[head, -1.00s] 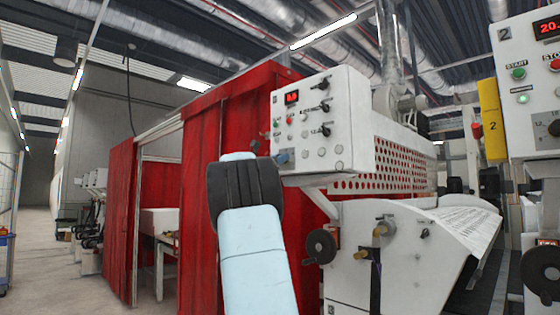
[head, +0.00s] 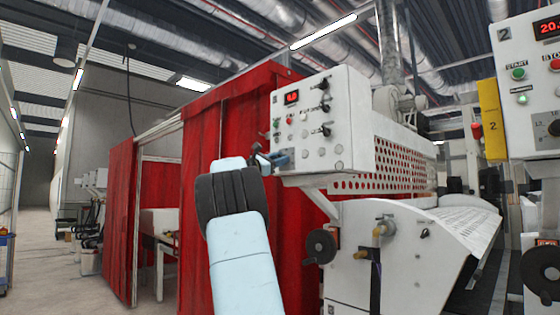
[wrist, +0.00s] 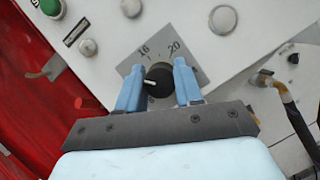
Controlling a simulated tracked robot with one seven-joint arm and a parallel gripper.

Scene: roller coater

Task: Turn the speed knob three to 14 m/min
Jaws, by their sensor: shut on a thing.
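The speed knob (wrist: 158,76) is black with a white pointer line and sits on a grey scale plate (wrist: 193,62) in the wrist view. The numbers 16 and 20 show above it. The pointer line points left in that picture. My gripper (wrist: 158,88) has its two blue fingers on either side of the knob, shut on it. In the head view my gripper (head: 279,159) is at the lower left of the white control panel (head: 345,110) and hides the knob. The panel's small red display (head: 292,97) is too small to read surely.
Several other knobs and buttons, among them a green button (wrist: 50,7), surround the held knob. A red curtain (head: 205,140) hangs left of the panel. Below stands a white roller machine with a handwheel (head: 320,246). A second panel (head: 530,90) is at the right.

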